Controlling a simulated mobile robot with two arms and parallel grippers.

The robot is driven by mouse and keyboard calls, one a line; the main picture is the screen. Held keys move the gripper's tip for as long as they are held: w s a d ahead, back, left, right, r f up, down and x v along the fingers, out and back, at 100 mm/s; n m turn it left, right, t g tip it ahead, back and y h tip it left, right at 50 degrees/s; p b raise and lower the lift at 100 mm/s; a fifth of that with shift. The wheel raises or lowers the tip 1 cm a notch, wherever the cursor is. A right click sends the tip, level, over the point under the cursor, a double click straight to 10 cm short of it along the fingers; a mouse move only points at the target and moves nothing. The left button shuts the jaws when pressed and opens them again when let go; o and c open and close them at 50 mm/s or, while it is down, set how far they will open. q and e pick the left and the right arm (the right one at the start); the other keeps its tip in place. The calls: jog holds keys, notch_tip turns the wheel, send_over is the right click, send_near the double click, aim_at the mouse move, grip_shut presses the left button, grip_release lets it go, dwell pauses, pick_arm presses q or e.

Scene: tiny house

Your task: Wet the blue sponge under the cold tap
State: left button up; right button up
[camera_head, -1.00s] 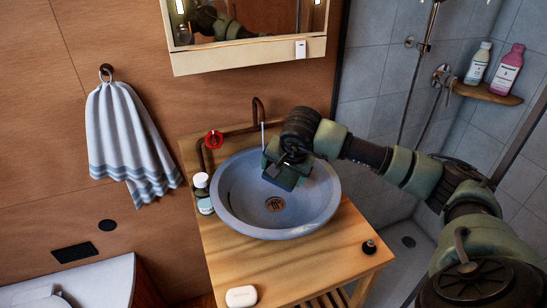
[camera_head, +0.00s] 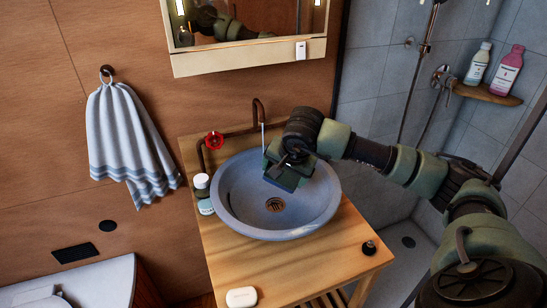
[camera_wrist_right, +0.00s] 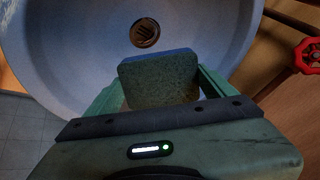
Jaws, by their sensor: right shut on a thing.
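My right gripper (camera_head: 283,178) is over the back right part of the blue-grey basin (camera_head: 235,210), below the spout of the brown tap (camera_head: 258,108). In the right wrist view it is shut on the blue sponge (camera_wrist_right: 158,82), which shows a dark face and a blue edge between the fingers. The gripper hides the sponge in the head view. A thin pale stream (camera_head: 263,137) runs down from the spout toward the gripper. The red tap handle (camera_head: 214,140) is left of the spout. It also shows in the right wrist view (camera_wrist_right: 309,55). My left gripper is out of view.
A small bottle (camera_head: 203,193) stands beside the basin's left rim. A white soap bar (camera_head: 241,297) and a small dark object (camera_head: 369,247) lie on the wooden counter (camera_head: 270,275). A mirror cabinet (camera_head: 250,55) hangs above. The drain (camera_head: 275,204) is uncovered.

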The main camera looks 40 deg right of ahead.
jog(key=s+r, duration=0.1)
jog(key=s+a+r, duration=0.1)
jog(key=s, duration=0.1)
jog(key=shift+r+p, duration=0.4)
jog(key=shift+s+a+r, duration=0.15)
jog(key=shift+s+r, duration=0.05)
jog(key=shift+s, duration=0.15)
jog(key=shift+a, duration=0.1)
